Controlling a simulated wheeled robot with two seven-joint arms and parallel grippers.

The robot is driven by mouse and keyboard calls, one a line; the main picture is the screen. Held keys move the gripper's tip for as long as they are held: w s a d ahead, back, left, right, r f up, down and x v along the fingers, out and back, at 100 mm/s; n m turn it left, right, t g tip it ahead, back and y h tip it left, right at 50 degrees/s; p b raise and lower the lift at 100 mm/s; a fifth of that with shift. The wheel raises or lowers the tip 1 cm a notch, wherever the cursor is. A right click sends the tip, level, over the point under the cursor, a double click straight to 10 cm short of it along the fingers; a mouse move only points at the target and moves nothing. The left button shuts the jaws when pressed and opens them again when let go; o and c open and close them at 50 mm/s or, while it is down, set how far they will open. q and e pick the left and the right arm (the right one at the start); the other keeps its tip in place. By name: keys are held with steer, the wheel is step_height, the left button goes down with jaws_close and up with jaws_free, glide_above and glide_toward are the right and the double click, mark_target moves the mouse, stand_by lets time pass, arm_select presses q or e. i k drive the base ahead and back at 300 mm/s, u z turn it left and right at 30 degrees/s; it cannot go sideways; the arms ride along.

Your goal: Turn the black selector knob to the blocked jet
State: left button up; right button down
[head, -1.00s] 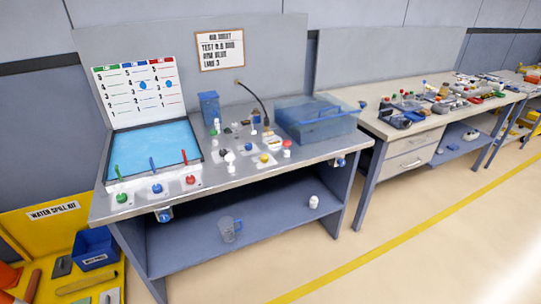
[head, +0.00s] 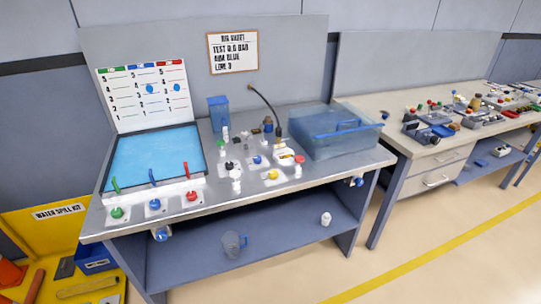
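A small black knob (head: 229,165) sits on a pale plate on the metal top of the near bench, to the right of the blue pool. It is small, and I cannot tell which way it points. Colored jets (head: 152,175) in green, blue and red stand along the front edge of the blue pool (head: 155,155). Green, blue and red knobs (head: 154,204) sit in front of them. I cannot tell from here which jet is blocked. Neither of my grippers is in view.
A clear blue tank (head: 340,145) stands at the bench's right end. A yellow spill-kit station (head: 35,235) is at left. Floor in front is clear.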

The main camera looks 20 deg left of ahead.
mark_target(229, 166)
steer(key=z, duration=0.2)
steer(key=i, duration=0.85)
steer(key=u, duration=0.2)
